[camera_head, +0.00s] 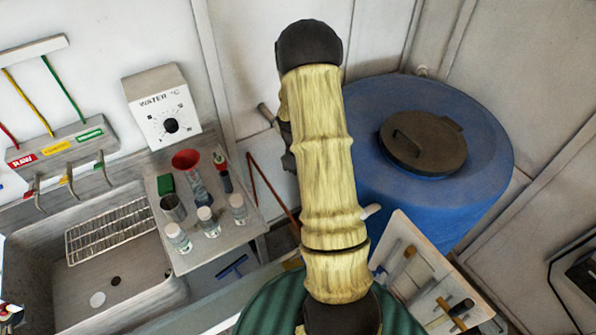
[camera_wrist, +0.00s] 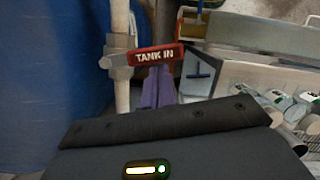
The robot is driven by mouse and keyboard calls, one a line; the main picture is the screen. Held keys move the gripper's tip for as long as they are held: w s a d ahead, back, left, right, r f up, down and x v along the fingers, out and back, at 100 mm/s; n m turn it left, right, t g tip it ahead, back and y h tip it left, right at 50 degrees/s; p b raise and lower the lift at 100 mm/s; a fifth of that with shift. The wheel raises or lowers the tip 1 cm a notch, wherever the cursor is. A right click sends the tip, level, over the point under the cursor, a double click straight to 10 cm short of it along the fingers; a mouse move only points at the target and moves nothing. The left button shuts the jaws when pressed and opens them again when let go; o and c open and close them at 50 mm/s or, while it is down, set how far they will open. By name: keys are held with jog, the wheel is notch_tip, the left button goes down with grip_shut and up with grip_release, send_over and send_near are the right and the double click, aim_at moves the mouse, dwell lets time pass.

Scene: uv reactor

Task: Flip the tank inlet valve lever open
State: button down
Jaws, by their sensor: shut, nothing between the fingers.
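The tank inlet valve lever (camera_wrist: 155,55) is red with white "TANK IN" lettering. In the wrist view it lies roughly horizontal, sticking out to the right from a grey valve body (camera_wrist: 117,60) on a pale upright pipe (camera_wrist: 121,95). My gripper (camera_wrist: 157,70) shows as purple fingers, shut and empty, just below the lever in the picture. I cannot tell whether the fingertips touch the lever. In the head view my arm covers the valve area, and I cannot make out the gripper or the lever there.
A large blue tank (camera_head: 475,160) with a dark lid (camera_head: 425,142) stands right of my arm, close to the pipe. A sink (camera_head: 115,285) and a shelf (camera_head: 215,245) with bottles are at left. A tool tray (camera_head: 425,270) lies at lower right.

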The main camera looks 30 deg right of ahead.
jog(key=s+n, duration=0.1)
jog(key=n, duration=0.1)
jog(key=s+n, duration=0.1)
jog(key=shift+s+n+h+b, duration=0.3)
jog(key=shift+n+h+b, duration=0.05)
jog(key=shift+n+h, duration=0.05)
jog(key=s+d+n+t+h, duration=0.1)
jog(key=s+d+n, duration=0.3)
jog(key=n, duration=0.5)
jog(key=shift+s+n+t, duration=0.3)
jog(key=shift+s+t, duration=0.25)
jog(key=shift+t, duration=0.05)
jog(key=shift+d, duration=0.15)
jog(key=a+r, duration=0.6)
jog(key=r, duration=0.3)
jog(key=shift+a+r, duration=0.3)
jog(key=shift+r, duration=0.1)
